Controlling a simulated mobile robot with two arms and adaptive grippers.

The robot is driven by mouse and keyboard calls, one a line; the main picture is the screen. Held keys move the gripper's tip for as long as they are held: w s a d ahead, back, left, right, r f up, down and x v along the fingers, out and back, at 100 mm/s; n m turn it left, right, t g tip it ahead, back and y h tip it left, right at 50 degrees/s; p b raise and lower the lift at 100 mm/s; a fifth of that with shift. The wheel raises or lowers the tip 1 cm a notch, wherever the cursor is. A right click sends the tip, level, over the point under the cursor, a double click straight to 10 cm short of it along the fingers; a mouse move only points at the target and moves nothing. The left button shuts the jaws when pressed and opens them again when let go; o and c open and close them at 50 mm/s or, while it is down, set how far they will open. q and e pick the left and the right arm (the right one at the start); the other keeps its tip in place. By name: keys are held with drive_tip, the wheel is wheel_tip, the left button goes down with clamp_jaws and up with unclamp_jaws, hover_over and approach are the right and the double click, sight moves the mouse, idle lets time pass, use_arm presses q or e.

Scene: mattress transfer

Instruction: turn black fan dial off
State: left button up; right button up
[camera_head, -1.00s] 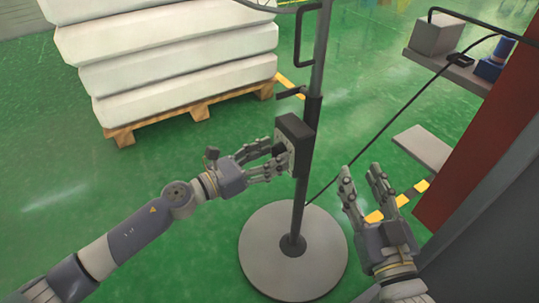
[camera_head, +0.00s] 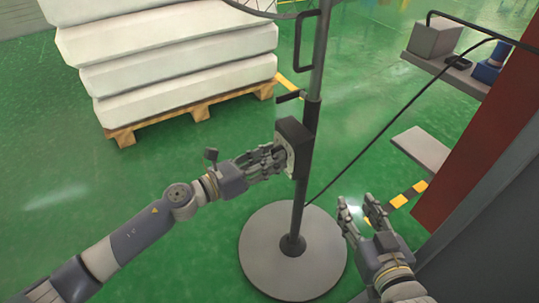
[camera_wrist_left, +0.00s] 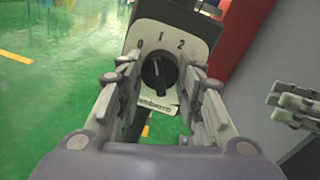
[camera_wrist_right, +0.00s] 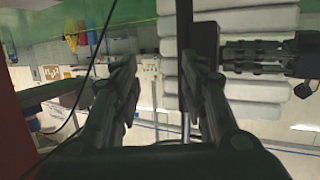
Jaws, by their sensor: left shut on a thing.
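The black fan dial (camera_wrist_left: 159,74) sits on a pale plate marked 0, 1 and 2, and its white mark points roughly at 1. The plate is on the dark control box (camera_head: 293,148) on the fan's pole (camera_head: 314,90). My left gripper (camera_head: 281,160) is at the front of the box. In the left wrist view its fingers (camera_wrist_left: 159,92) are either side of the dial, shut on it; the head view hides the dial behind them. My right gripper (camera_head: 358,204) is open and empty, right of the pole; its spread fingers show in the right wrist view (camera_wrist_right: 163,88).
The fan's round grey base (camera_head: 265,255) stands on green floor below the box. White mattresses (camera_head: 170,60) are stacked on a wooden pallet (camera_head: 185,115) behind. A black cable (camera_head: 385,128) runs to a shelf at right. A red panel (camera_head: 480,150) borders the right side.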

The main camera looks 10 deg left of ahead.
use_arm(q)
drive_tip(key=n+p, duration=0.5)
drive_tip(key=shift+r+n, duration=0.15)
drive_tip(key=shift+n, duration=0.25)
use_arm(e)
drive_tip(key=s+d+f+g+h, duration=0.1)
drive_tip(key=s+d+f+g, duration=0.2)
drive_tip(key=s+f+g, duration=0.2)
drive_tip(key=s+d+f+g+h, duration=0.2)
drive_tip(key=s+f+g, duration=0.4)
drive_tip(key=s, duration=0.5)
drive_tip(key=shift+s+d+f+m, duration=0.15)
drive_tip(key=shift+s+d+m, duration=0.2)
drive_tip(key=shift+d, duration=0.25)
use_arm(q)
drive_tip(key=o, duration=1.1)
drive_tip(key=shift+c, duration=0.2)
use_arm(e)
drive_tip(key=shift+r, duration=0.2)
use_arm(q)
drive_tip(key=v, duration=1.2)
